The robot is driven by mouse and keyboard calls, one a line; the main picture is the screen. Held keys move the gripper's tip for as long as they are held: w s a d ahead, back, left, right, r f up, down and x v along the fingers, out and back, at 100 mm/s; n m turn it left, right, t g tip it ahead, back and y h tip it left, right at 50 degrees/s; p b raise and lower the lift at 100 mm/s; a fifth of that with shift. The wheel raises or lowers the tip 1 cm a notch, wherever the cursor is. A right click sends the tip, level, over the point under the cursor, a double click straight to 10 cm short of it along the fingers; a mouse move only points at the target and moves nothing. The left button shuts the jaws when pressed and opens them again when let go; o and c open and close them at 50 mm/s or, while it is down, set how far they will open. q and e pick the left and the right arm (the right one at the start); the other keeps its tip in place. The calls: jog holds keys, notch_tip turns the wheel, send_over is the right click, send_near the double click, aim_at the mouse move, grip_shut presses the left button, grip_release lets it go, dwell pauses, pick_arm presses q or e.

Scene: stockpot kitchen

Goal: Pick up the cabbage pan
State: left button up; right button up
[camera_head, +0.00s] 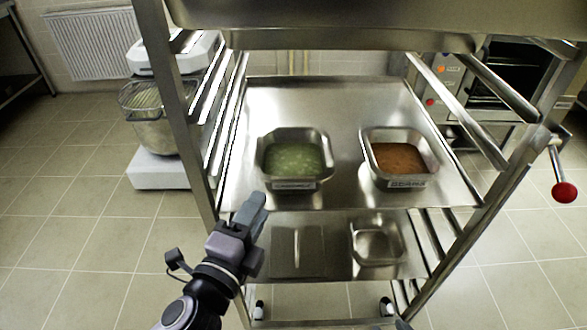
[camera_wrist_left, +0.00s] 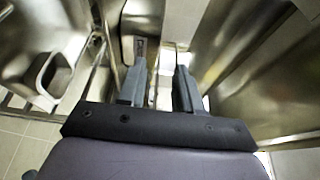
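The cabbage pan is most likely the metal pan of pale green contents (camera_head: 294,160), on the left of the rack's upper tray; its front label is too small to read surely. My left gripper (camera_head: 256,206) is in front of the tray's edge, below and left of this pan, apart from it. In the left wrist view its two fingers (camera_wrist_left: 160,88) stand apart with nothing held between them. A pan side with a dark label (camera_wrist_left: 140,48) shows beyond the fingers; I cannot tell which pan it is. My right gripper is not in view.
A second pan with reddish-brown contents (camera_head: 400,158) stands right on the same tray (camera_head: 340,100). An empty pan (camera_head: 377,243) is on the shelf below. Rack posts (camera_head: 180,110) flank the shelves. A mixer (camera_head: 155,120) stands left; a red knob (camera_head: 564,192) is at right.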

aim_at(275, 183)
pick_arm(q)
jog(key=shift+x, duration=3.15)
jog(key=shift+d+f, duration=0.15)
jog(key=shift+f, duration=0.05)
grip_shut()
jog(key=shift+r, duration=0.15)
